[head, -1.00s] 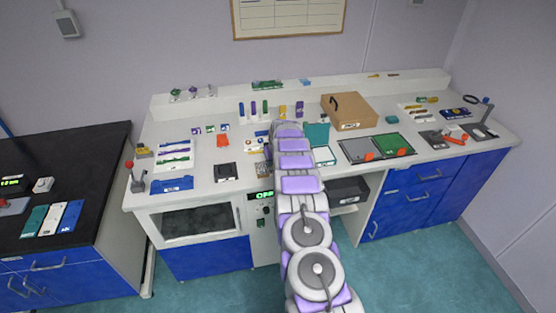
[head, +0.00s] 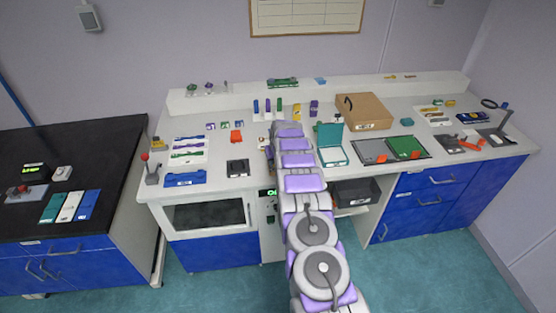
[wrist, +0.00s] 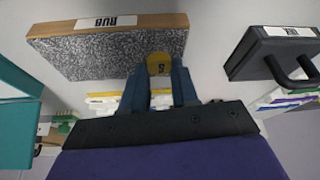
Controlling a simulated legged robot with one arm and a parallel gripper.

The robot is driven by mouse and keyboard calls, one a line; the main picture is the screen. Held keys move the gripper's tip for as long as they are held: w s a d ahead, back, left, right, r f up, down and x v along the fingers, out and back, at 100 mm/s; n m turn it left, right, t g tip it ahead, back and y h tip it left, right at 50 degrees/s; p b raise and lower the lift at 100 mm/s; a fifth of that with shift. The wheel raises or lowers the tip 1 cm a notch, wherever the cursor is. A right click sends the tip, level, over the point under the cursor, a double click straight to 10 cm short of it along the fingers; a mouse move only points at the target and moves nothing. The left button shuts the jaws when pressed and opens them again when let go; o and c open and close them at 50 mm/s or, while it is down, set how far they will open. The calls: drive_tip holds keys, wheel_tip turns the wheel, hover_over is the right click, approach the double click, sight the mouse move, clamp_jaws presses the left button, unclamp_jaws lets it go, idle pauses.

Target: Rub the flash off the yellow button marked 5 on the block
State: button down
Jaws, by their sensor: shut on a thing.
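The yellow button (wrist: 159,64), marked 5, is between the two blue fingers of my gripper (wrist: 160,78) in the wrist view. The block (wrist: 100,52) has a grey speckled face and a wooden edge with a RUB label. The button overlaps the near edge of the speckled face in the picture. I cannot tell whether they touch. In the head view my arm hides the gripper, the button and the block.
A black handled block (wrist: 270,52) stands right of the RUB block in the wrist view. A teal open box (head: 331,150) is right of my arm in the head view. A black square item (head: 238,168) and a blue tray (head: 185,179) lie to the left.

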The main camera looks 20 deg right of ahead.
drive_tip(key=shift+s+a+f, duration=0.1)
drive_tip(key=shift+a+f, duration=0.1)
drive_tip(key=shift+a, duration=0.15)
drive_tip(key=shift+r, duration=0.55)
drive_tip(key=shift+d+r+p, duration=0.2)
drive_tip(key=shift+r+p, duration=0.45)
drive_tip(key=shift+r, duration=2.35)
